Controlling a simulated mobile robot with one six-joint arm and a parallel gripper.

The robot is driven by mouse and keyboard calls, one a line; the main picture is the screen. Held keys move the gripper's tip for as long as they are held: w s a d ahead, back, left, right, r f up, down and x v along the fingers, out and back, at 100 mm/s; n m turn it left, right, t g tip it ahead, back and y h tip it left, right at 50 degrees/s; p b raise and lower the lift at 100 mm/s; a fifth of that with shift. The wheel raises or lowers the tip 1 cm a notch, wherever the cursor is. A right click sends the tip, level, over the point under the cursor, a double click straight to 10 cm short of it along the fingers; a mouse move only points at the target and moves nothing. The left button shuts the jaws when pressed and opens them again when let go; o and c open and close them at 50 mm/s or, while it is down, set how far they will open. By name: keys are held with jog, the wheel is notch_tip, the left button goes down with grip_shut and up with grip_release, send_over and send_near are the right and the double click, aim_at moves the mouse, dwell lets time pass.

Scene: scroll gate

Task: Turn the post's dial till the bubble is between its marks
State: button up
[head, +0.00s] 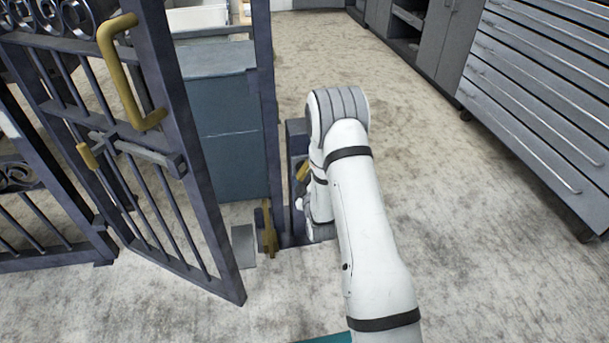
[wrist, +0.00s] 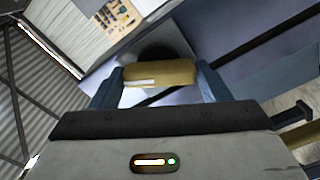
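The post (head: 296,138) stands right of the open gate, partly hidden behind my arm. A brass part (head: 302,171) shows on it beside my wrist. In the wrist view, a brass bar-shaped grip (wrist: 160,73), which looks like the dial's, lies between the two blue-grey fingers of my gripper (wrist: 160,84). The fingers meet both ends of the bar, with no clear gap. A dark round shape sits behind the bar on the post's grey face. In the head view my gripper is mostly hidden by my arm. I cannot make out the bubble or its marks.
The dark metal gate (head: 185,170) with a brass pull handle (head: 125,75) stands ajar at left. A brass latch piece (head: 268,230) is low by the post. A blue-grey cabinet (head: 225,140) stands behind. Grey drawers (head: 545,90) line the right. The floor between is clear.

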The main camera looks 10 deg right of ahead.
jog(key=o, duration=0.4)
jog(key=s+p, duration=0.2)
jog(key=s, duration=0.5)
jog(key=shift+s, duration=0.4)
notch_tip(320, 180, up, 32)
jog(key=s+m+g+p, duration=0.1)
jog(key=m+g+p, duration=0.5)
jog(key=p, duration=1.4)
jog(key=s+r+m+g+p, duration=0.6)
jog(key=s+r+p, duration=1.2)
jog(key=s+r, duration=0.9)
notch_tip(320, 180, up, 4)
jog(key=g, duration=0.3)
jog(key=shift+s+a+f, duration=0.15)
jog(key=shift+s+f, duration=0.1)
jog(key=shift+s, duration=0.05)
